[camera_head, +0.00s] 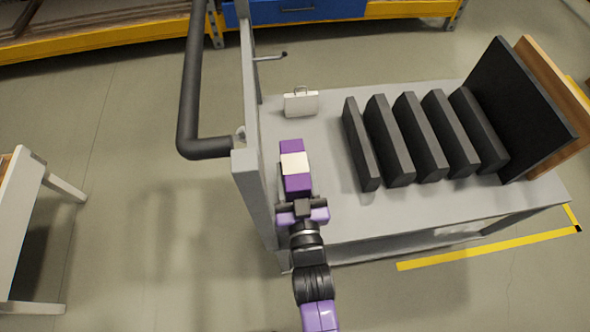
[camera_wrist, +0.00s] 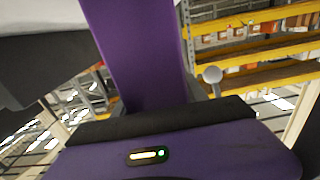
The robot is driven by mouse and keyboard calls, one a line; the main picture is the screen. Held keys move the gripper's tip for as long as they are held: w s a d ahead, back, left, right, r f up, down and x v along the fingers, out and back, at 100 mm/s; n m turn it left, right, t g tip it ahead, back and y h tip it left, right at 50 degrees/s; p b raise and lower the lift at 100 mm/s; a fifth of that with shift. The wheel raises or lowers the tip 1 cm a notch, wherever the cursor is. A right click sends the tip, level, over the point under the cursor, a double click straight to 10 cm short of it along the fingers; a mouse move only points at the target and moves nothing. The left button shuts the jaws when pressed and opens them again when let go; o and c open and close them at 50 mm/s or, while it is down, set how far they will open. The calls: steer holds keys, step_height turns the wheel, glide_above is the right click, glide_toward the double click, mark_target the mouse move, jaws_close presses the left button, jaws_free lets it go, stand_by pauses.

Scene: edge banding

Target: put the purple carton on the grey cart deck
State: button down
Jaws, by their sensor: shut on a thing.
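The purple carton (camera_head: 297,182) has a pale label across its middle and shows in the head view at the left part of the grey cart deck (camera_head: 335,205). My gripper (camera_head: 303,207) is shut on the near end of the carton. In the wrist view the carton (camera_wrist: 137,50) rises from the gripper (camera_wrist: 155,118) and fills the upper middle. The carton overlaps the deck in the head view; I cannot tell whether it touches the deck or is held above it.
A small white case (camera_head: 300,104) stands on the deck beyond the carton. Several black panels (camera_head: 420,138) stand to the right. The cart's upright post (camera_head: 254,195) and dark handle (camera_head: 192,90) are close on the left. Bare deck lies between carton and panels.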

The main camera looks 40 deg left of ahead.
mark_target(299, 197)
steer(key=c, duration=0.6)
jaws_free()
steer(key=shift+r, duration=0.15)
steer(key=p+v, duration=0.1)
steer(key=v, duration=1.1)
steer(key=shift+p, duration=0.3)
steer(key=s+d+r+m+t+h, duration=0.1)
steer(key=s+d+m+h, duration=0.15)
steer(key=d, duration=0.65)
steer(key=s+d+r+m+t+h, duration=0.1)
steer(key=s+d+r+h, duration=0.15)
steer(key=d, duration=0.65)
steer(key=s+d+r+m+t+h, duration=0.15)
steer(key=d+h, duration=0.25)
steer(key=d, duration=0.5)
steer(key=s+d+r+m+h, duration=0.1)
steer(key=s+d+r, duration=0.1)
steer(key=s+d+r+m+h, duration=0.2)
steer(key=s, duration=0.1)
steer(key=s+d+r+m+h, duration=0.1)
steer(key=s+d+r, duration=0.1)
steer(key=s+d, duration=0.1)
steer(key=shift+r+m+h, duration=0.35)
steer(key=shift+m+h, duration=0.05)
